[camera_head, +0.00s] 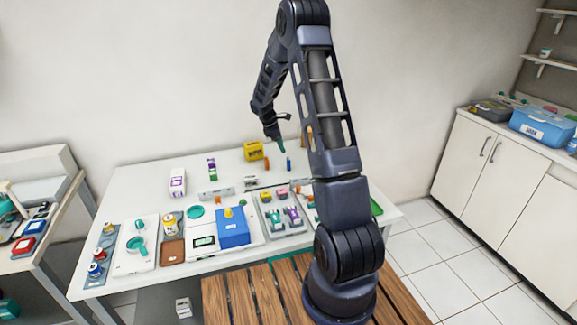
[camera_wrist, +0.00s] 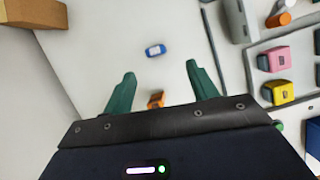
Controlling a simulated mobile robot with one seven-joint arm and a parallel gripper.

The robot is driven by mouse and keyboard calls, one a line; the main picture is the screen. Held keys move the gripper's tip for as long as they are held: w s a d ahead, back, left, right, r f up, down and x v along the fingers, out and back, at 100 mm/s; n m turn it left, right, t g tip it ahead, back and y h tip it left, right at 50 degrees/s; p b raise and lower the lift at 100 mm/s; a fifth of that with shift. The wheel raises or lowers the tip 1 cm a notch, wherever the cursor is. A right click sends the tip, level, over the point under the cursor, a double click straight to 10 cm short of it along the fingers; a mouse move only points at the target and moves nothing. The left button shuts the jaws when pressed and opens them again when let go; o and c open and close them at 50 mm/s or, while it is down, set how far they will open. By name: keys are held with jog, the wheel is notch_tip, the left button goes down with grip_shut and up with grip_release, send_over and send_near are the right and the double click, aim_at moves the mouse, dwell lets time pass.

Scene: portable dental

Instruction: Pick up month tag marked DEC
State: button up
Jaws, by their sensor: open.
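My gripper (camera_wrist: 160,72) is open, with its two green fingers apart and nothing held between them. It also shows in the head view (camera_head: 281,146), above the back of the white table. A small orange piece with a dark mark (camera_wrist: 156,99) shows between the fingers in the wrist view. A small blue piece with a white label (camera_wrist: 155,50) lies just beyond the fingertips. An upright blue piece (camera_head: 288,163) and an orange piece (camera_head: 267,163) show below the gripper in the head view. No lettering is readable, so I cannot tell which thing is the DEC tag.
A yellow box (camera_head: 253,151) stands at the table's back. A grey holder (camera_wrist: 236,20), an orange cylinder (camera_wrist: 278,19), a pink block (camera_wrist: 277,60) and a yellow block (camera_wrist: 279,92) are at right in the wrist view. A brown box (camera_wrist: 35,12) is at upper left. The white tabletop (camera_wrist: 110,30) around the blue piece is clear.

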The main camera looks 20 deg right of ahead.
aim_at(288, 158)
jog(key=shift+n, duration=0.4)
jog(key=x, duration=0.4)
jog(key=w+x, duration=0.1)
jog(key=x, duration=0.2)
jog(key=shift+a+f, duration=0.25)
jog(key=shift+d+x, duration=0.15)
jog(key=shift+x, duration=1.25)
jog(key=shift+d+x, duration=0.15)
jog(key=shift+x, duration=1.25)
jog(key=shift+r, duration=0.15)
jog(key=c, duration=1.1)
